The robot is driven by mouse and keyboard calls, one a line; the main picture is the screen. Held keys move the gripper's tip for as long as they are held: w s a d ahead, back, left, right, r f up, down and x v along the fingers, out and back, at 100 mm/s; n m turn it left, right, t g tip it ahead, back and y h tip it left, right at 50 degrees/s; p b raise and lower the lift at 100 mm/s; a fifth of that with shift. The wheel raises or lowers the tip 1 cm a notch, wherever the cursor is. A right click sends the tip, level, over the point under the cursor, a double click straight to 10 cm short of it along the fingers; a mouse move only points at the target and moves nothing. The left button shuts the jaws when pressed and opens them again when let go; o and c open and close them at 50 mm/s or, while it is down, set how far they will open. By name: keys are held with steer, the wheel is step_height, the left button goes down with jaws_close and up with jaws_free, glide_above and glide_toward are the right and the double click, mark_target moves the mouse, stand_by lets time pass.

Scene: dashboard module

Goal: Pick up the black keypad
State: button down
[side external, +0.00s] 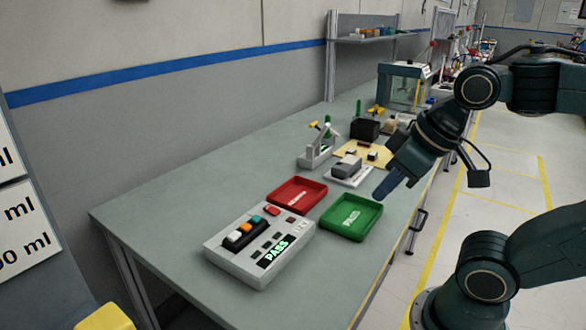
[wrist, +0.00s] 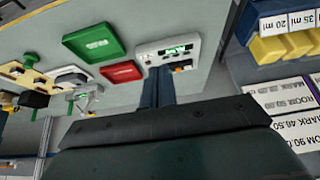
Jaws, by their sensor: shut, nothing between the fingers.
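A black keypad (side external: 246,238) with white, orange and blue buttons sits in the top of a light grey test box (side external: 268,275) at the near end of the bench. The box's lit display reads PASS. In the wrist view the box (wrist: 150,48) is beyond my fingers, and the orange-buttoned part of the keypad (wrist: 181,68) shows beside them; the rest is hard to make out. My gripper (side external: 381,194) is shut and empty, in the air near the green tray's back right corner, apart from the keypad. In the wrist view its fingers (wrist: 158,72) are together.
A red tray (side external: 297,194) and a green tray (side external: 352,217) lie between the box and a grey part on a white base (side external: 350,170). A fixture with a green handle (side external: 318,145) and a black bin (side external: 365,129) stand farther back. The bench's left side is clear.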

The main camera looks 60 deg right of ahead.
steer(key=c, duration=2.1)
jaws_free()
steer(key=o, duration=1.3)
